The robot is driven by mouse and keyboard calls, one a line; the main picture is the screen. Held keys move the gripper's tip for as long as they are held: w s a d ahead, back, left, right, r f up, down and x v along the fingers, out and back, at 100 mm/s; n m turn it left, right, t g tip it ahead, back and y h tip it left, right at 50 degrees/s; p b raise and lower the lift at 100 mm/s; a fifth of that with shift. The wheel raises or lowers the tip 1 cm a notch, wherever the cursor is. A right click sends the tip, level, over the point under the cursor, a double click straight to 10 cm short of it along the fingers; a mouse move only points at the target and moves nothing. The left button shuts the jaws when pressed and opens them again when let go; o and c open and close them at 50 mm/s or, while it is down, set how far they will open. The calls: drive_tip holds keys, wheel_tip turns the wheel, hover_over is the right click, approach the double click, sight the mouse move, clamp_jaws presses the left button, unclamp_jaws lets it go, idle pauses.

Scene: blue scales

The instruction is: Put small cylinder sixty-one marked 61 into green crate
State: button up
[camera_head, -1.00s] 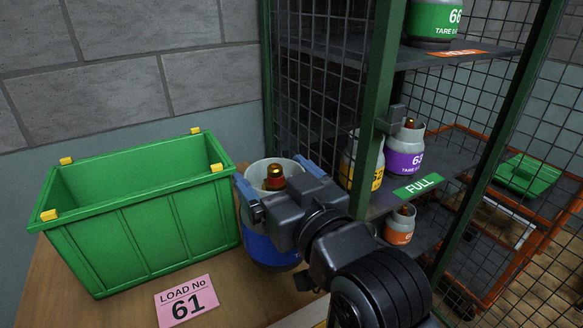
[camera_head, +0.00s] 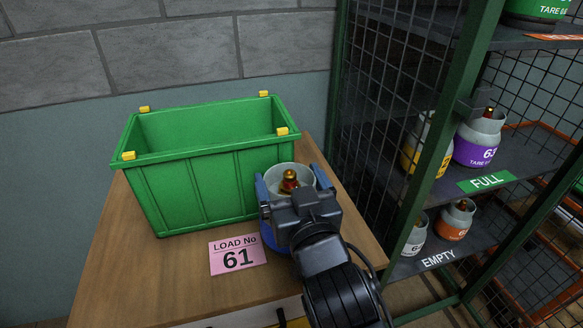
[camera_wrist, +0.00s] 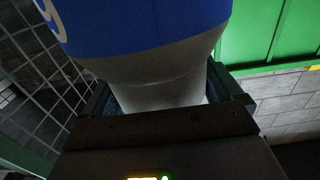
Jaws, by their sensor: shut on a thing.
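The green crate (camera_head: 200,190) stands upright on the wooden table in the head view, and its open top shows. My gripper (camera_head: 291,183) is shut on a small cylinder (camera_head: 270,238) with a grey top, a brass valve and a blue body. The cylinder is upright at the crate's right front, outside it, and overlaps its front wall in the picture. I cannot tell whether it touches the crate or table. The wrist view shows the blue cylinder (camera_wrist: 140,22) with its grey neck between my fingers (camera_wrist: 165,95). Its white marking is cut off and unreadable.
A pink card reading LOAD No 61 (camera_head: 238,255) lies in front of the crate. A mesh-sided shelf rack (camera_head: 420,160) at the right holds other cylinders, including a purple one (camera_head: 477,140) and an orange one (camera_head: 454,220). Free table lies at the front left.

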idle(0.4)
drive_tip(key=o, duration=1.7)
drive_tip(key=shift+f, duration=0.2)
drive_tip(key=shift+r, duration=0.25)
drive_tip(key=b+v, duration=0.2)
drive_tip(key=v, duration=1)
drive_tip(key=shift+b, duration=0.4)
drive_tip(key=shift+d+f, duration=0.1)
